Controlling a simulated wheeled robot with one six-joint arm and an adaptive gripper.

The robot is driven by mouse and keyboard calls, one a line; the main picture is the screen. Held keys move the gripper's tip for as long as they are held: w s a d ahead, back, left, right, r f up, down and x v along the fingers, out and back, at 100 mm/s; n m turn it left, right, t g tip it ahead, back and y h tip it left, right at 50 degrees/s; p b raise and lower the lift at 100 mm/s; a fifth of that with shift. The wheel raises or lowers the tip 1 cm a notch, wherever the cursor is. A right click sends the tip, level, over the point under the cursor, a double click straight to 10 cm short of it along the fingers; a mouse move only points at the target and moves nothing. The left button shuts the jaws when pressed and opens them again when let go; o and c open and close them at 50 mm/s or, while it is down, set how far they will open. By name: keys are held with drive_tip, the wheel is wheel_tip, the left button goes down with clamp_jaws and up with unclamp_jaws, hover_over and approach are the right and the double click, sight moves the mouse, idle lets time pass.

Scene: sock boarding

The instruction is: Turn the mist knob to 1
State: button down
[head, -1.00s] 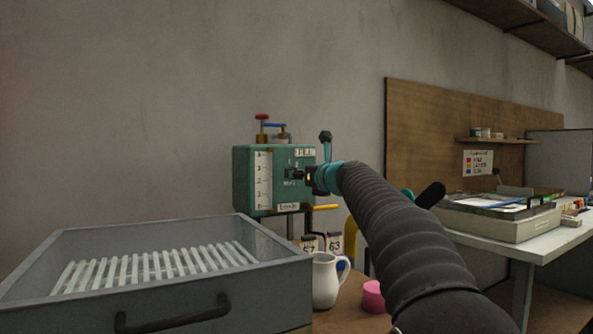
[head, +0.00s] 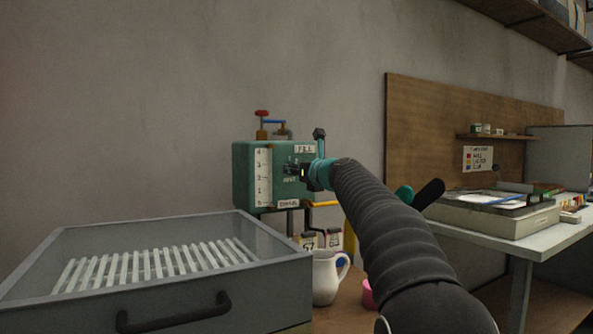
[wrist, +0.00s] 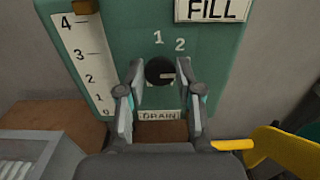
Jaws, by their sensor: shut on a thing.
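The mist knob (wrist: 159,71) is a dark round knob on the front of the teal box (wrist: 108,42). My gripper (wrist: 160,78) is shut on the knob, one finger on each side, in the wrist view. In the head view, my gripper (head: 297,170) reaches the front of the teal box (head: 243,180) from the right, and the knob itself is hidden by the fingers.
The box has a level scale (head: 263,178), a FILL label and a DRAIN label (wrist: 159,115). A yellow lever (wrist: 275,150) is at lower right in the wrist view. Below are a white pitcher (head: 325,280) and a pink cup (head: 368,296). A grey tray (head: 60,290) stands left.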

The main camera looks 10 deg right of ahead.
drive_tip(key=shift+s+a+f+n+b, duration=0.1)
drive_tip(key=shift+n+b, duration=1.15)
drive_tip(key=shift+n, duration=3.25)
drive_tip(key=shift+a+f+n+b, duration=0.1)
drive_tip(key=shift+n+b, duration=1.1)
drive_tip(key=shift+n, duration=3.3)
drive_tip(key=c, duration=0.8)
unclamp_jaws()
